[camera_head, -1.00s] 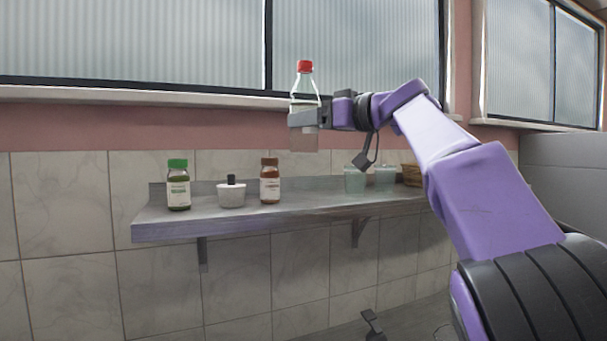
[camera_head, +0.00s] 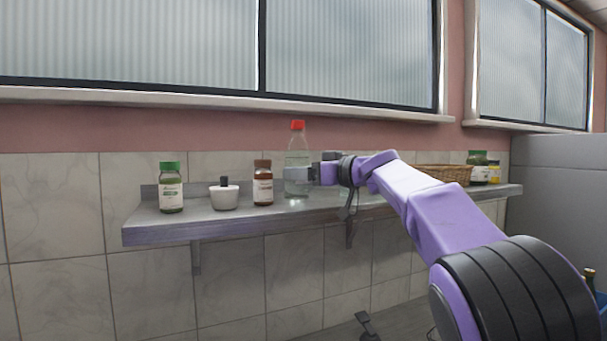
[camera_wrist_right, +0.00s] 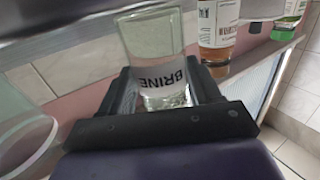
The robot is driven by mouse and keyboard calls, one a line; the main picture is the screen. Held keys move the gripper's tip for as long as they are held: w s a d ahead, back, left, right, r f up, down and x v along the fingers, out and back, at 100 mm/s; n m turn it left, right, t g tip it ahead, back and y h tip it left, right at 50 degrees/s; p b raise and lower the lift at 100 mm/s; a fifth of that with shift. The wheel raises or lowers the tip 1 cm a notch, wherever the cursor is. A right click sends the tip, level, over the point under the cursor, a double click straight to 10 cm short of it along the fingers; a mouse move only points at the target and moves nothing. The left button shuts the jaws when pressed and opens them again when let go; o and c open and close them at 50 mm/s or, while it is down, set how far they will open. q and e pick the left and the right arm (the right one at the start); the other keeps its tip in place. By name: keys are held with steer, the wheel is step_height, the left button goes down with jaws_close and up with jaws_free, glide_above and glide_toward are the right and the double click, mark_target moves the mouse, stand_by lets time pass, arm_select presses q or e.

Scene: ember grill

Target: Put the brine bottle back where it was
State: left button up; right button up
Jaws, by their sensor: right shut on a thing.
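The brine bottle (camera_head: 297,150) is clear with a red cap. It is upright at the shelf, just right of the brown-capped bottle; whether its base touches the shelf I cannot tell. In the right wrist view the bottle (camera_wrist_right: 152,42) shows its BRINE label between the jaws. My right gripper (camera_head: 300,174) reaches in from the right and is shut on the bottle's lower part. The metal shelf (camera_head: 180,231) runs along the tiled wall. My left gripper is not in view.
A green-capped jar (camera_head: 171,188), a white pot with a dark knob (camera_head: 224,196) and a brown-capped bottle (camera_head: 263,184) stand left of the brine bottle. A wicker basket (camera_head: 443,174) and another green-capped jar (camera_head: 478,166) stand at the shelf's right end. A window ledge (camera_head: 200,101) juts out above.

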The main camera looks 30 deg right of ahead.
steer(key=shift+f, duration=0.1)
steer(key=o, duration=1)
steer(key=shift+d+f, duration=0.1)
steer(key=shift+f, duration=0.05)
steer(key=shift+c, duration=0.2)
steer(key=shift+s+r, duration=0.1)
steer(key=shift+r, duration=0.25)
steer(key=b+v, duration=0.4)
steer(key=v, duration=0.7)
steer(key=shift+s, duration=0.35)
steer(key=shift+d, duration=0.15)
